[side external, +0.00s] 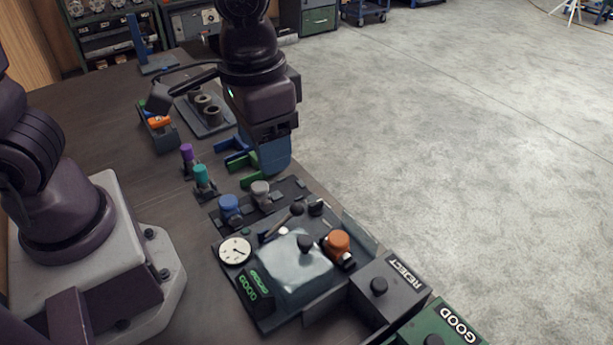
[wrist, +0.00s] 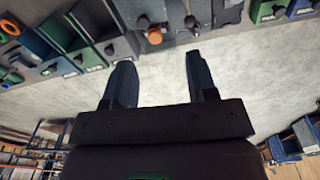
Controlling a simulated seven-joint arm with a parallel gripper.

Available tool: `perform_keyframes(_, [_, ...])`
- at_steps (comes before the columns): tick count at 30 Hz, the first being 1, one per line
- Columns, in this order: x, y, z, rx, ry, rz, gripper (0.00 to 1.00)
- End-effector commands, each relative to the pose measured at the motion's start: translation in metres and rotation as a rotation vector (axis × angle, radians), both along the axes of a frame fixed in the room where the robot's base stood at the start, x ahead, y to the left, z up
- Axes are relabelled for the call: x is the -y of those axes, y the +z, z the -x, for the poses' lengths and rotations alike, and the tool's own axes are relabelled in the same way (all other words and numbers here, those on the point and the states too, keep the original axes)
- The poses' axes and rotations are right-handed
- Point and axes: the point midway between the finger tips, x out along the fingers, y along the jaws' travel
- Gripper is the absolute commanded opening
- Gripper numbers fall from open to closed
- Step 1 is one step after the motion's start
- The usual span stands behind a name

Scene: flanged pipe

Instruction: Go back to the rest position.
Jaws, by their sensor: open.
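My gripper (wrist: 158,75) is open in the wrist view, with two dark fingers apart and nothing between them. In the side external view my gripper (side external: 262,150) hangs over the far right edge of the table, beyond the fixture plate. Its fingertips are hard to make out there against blue and green parts. The fixture on the near right of the table carries a clear cover (side external: 292,265), a white dial gauge (side external: 235,250), an orange knob (side external: 338,242) and a blue knob (side external: 229,205). I cannot make out a flanged pipe for certain.
A dark tray with grey ring-shaped parts (side external: 207,108) lies at the back. Purple (side external: 187,152) and teal (side external: 201,174) topped pegs stand mid-table. A grey REJECT box (side external: 390,285) and a green GOOD box (side external: 440,325) stand at the near right. Open floor (side external: 450,130) lies to the right.

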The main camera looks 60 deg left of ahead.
Motion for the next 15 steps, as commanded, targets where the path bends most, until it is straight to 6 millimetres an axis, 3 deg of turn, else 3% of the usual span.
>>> perform_keyframes(9, [-0.078,0.060,0.040,0.256,-0.039,0.026,0.52])
perform_keyframes(15, [-0.106,0.081,0.059,0.400,0.061,0.017,0.52])
